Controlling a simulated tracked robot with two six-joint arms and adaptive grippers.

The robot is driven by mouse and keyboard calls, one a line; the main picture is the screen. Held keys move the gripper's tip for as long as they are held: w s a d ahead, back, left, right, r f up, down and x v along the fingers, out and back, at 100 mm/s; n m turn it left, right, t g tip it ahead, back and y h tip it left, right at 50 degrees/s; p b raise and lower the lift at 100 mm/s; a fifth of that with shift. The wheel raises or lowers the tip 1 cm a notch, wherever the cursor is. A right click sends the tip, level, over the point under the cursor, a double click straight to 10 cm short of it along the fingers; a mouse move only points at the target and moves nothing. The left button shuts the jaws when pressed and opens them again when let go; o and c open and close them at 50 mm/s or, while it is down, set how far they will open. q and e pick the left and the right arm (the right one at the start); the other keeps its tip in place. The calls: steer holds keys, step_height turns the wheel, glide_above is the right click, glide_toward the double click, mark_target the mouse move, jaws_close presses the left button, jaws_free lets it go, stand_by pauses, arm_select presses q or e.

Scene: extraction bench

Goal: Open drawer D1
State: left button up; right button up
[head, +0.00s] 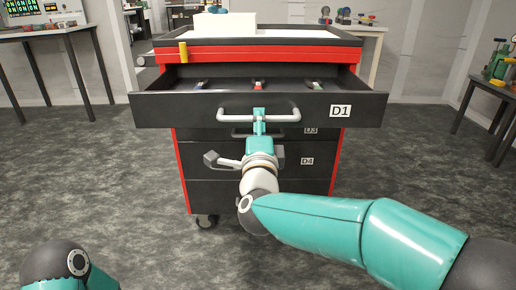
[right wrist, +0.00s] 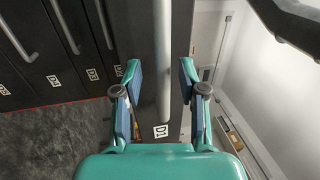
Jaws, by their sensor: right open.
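Drawer D1 (head: 165,110) is the top drawer of the red and black cabinet and stands pulled out, with its inside showing. Its grey bar handle (head: 284,114) runs across the front. My right gripper (head: 259,118) is at the middle of the handle in the head view. In the right wrist view its two fingers (right wrist: 160,78) are spread apart, one on each side of the handle bar (right wrist: 164,45), with gaps showing. My left gripper is not in view; only part of my left arm shows at the bottom left.
Several small items, one of them red (head: 258,86), lie in the drawer. A white box (head: 225,25) stands on the cabinet top. Side tables stand left and right, with clear floor around the cabinet.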

steer(key=s+f, duration=0.2)
steer(key=s, duration=0.7)
steer(key=shift+s, duration=0.35)
